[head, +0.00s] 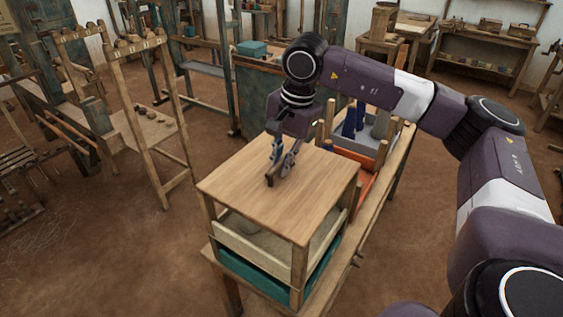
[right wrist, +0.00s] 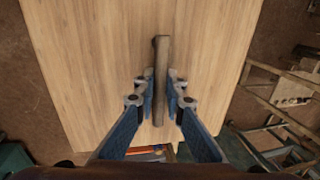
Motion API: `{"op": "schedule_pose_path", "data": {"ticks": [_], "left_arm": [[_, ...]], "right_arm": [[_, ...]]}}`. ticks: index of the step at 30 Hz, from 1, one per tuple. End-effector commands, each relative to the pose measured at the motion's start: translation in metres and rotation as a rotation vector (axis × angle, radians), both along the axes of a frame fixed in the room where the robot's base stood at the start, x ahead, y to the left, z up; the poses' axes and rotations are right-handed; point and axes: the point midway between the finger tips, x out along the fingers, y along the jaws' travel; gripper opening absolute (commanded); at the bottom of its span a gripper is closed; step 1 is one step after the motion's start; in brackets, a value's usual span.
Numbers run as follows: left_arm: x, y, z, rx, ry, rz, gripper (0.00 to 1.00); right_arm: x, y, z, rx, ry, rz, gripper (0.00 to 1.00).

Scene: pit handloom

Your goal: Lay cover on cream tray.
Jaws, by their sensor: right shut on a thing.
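The cover is a flat light-wood board (head: 250,188) with a dark bar handle (head: 269,180) standing on its top. My right gripper (head: 283,165) reaches down from above and is shut on the handle. In the right wrist view the handle (right wrist: 160,60) runs between the fingers (right wrist: 161,95), with the board (right wrist: 90,65) filling most of the picture. The cream tray (head: 252,250) is directly below the cover, between wooden corner posts (head: 299,268). The cover lies over these posts; I cannot tell whether it touches them. My left gripper is not in view.
A teal tray (head: 262,283) sits under the cream one on a wooden bench (head: 335,270). Behind it are an orange tray (head: 362,187) and a grey tray (head: 383,150) holding blue pieces (head: 352,120). A wooden frame (head: 150,130) stands at left across open floor.

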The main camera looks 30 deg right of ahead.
Motion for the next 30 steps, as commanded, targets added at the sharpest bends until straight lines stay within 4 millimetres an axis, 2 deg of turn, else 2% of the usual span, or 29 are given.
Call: {"op": "schedule_pose_path", "data": {"ticks": [5,6,11,19,22,26,30], "left_arm": [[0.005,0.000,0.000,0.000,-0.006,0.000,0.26],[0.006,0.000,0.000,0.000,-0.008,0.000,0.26],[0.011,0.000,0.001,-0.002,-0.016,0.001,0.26],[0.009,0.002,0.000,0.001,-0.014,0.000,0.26],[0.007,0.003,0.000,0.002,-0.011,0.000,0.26],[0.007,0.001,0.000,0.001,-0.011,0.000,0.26],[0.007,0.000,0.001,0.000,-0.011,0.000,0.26]], "right_arm": [[0.000,0.000,0.001,0.001,-0.002,0.000,0.00],[0.000,0.000,0.001,0.001,-0.002,0.000,0.12],[0.000,0.000,0.001,0.001,-0.002,0.000,0.30],[0.000,0.000,0.000,-0.001,0.002,0.000,0.30],[-0.001,0.000,0.005,0.000,0.000,0.000,0.30],[-0.004,-0.001,0.023,0.001,-0.003,0.000,0.30],[-0.009,-0.004,0.053,0.002,-0.005,0.000,0.30]]}}
